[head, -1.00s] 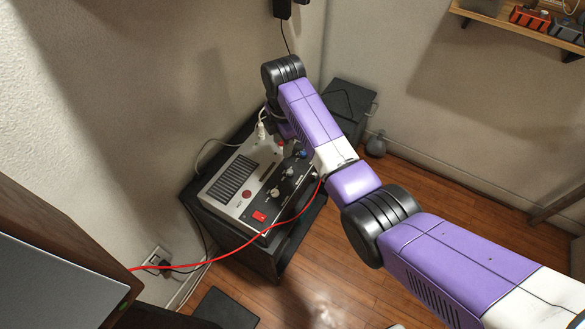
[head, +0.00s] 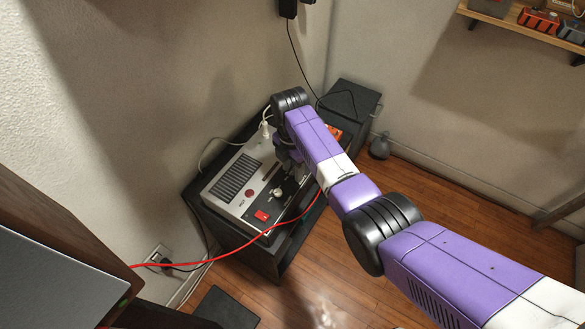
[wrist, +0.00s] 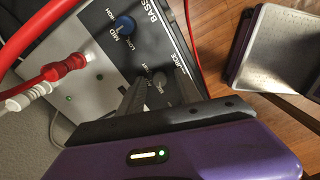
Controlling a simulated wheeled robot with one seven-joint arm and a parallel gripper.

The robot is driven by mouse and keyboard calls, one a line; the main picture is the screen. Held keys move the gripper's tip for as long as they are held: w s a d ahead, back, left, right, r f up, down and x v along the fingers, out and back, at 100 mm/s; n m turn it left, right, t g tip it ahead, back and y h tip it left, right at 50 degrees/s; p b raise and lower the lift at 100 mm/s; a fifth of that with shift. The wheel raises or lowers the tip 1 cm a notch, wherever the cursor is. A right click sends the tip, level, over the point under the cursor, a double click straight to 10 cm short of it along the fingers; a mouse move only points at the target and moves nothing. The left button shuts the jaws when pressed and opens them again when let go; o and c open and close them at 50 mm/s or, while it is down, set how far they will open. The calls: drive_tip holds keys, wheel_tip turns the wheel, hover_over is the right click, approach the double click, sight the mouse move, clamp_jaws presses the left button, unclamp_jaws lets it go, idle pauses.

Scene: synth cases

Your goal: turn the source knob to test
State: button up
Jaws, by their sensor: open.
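The grey device (head: 222,205) has a light top with a dark control panel along its right side. In the wrist view, a small grey knob (wrist: 160,83) sits on the dark panel beside lettering that seems to end in "RCE", likely the source knob. My gripper (wrist: 163,72) is open, with one finger on each side of this knob. I cannot tell whether the fingers touch it, and its pointer and setting are too small to read. In the head view my gripper (head: 284,158) is low over the panel, and my arm hides part of the panel.
A blue knob (wrist: 125,26) marked MID lies beyond the fingers, near the BASS lettering. A red plug (wrist: 68,66) and a red cable (head: 235,250) are close by. A pale knob (head: 278,193) and a red switch (head: 261,216) are nearer the device's front. A wall stands behind.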

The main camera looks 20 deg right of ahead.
clamp_jaws()
